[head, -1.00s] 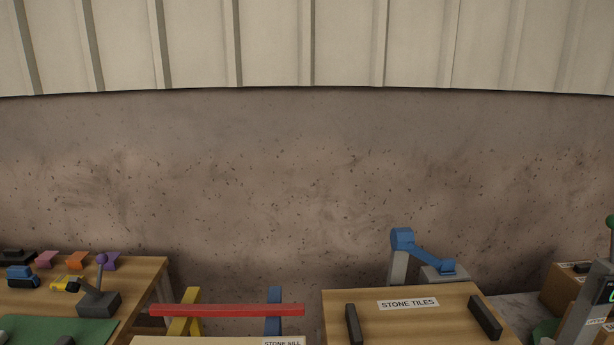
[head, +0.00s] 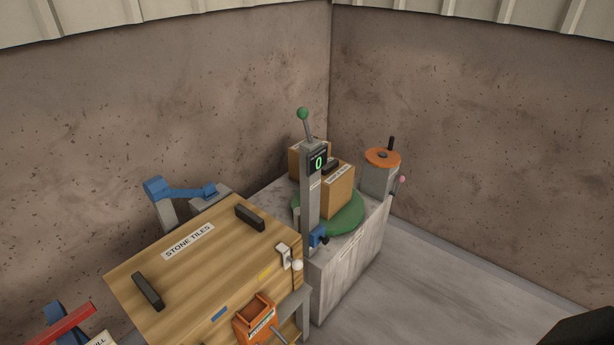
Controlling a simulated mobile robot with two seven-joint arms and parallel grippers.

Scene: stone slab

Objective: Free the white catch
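A white catch (head: 284,256) with a round white knob (head: 297,265) sits at the right edge of a wooden board (head: 190,275) labelled "STONE TILES". The catch is small here, and I cannot tell how it is fastened. Neither of my grippers can be made out in the head view.
Two dark bars (head: 148,291) lie on the board. An orange box (head: 256,318) hangs at its front. Behind stands a stone counter with a green turntable (head: 345,222), cardboard boxes (head: 338,190), a grey post with a green-knobbed lever (head: 303,114) and an orange wheel (head: 382,158).

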